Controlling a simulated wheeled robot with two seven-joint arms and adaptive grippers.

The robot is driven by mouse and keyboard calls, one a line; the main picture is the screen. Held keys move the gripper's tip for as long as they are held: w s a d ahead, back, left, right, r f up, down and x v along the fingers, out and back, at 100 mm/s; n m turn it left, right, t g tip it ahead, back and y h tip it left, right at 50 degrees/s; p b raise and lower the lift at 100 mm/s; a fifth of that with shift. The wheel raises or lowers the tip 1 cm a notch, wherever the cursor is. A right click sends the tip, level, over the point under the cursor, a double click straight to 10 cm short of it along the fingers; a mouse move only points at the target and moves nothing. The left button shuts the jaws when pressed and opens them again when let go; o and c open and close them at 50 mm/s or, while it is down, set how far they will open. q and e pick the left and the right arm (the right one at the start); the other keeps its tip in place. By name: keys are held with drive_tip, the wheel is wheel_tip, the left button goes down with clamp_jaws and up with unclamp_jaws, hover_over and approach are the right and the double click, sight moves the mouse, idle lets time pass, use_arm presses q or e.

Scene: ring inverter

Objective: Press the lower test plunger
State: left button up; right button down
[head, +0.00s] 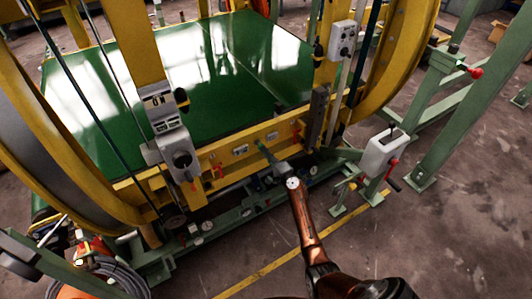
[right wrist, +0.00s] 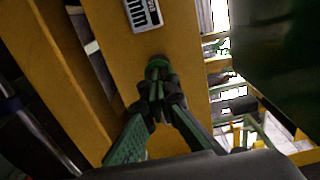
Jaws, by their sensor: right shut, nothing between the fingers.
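My right gripper (head: 268,157) reaches in from the bottom of the head view to the yellow front beam (head: 225,153) of the ring inverter. Its fingers are shut with nothing between them. In the right wrist view the closed fingertips (right wrist: 160,92) are at a round green plunger head (right wrist: 157,66) on the yellow face. The fingertips overlap its lower edge in the picture; I cannot tell whether they touch it or whether it is pushed in. In the head view the plunger is small and mostly hidden by the gripper. My left gripper is not in view.
A small label plate (right wrist: 143,14) is above the plunger. A grey switch box (head: 180,155) stands left of my gripper, and a grey box with a red handle (head: 383,153) stands right. Yellow rings flank the green bed (head: 215,75). The floor at front right is clear.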

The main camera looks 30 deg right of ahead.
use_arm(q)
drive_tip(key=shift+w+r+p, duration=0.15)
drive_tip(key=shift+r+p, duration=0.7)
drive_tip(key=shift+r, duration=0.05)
use_arm(e)
drive_tip(key=s, duration=1.3)
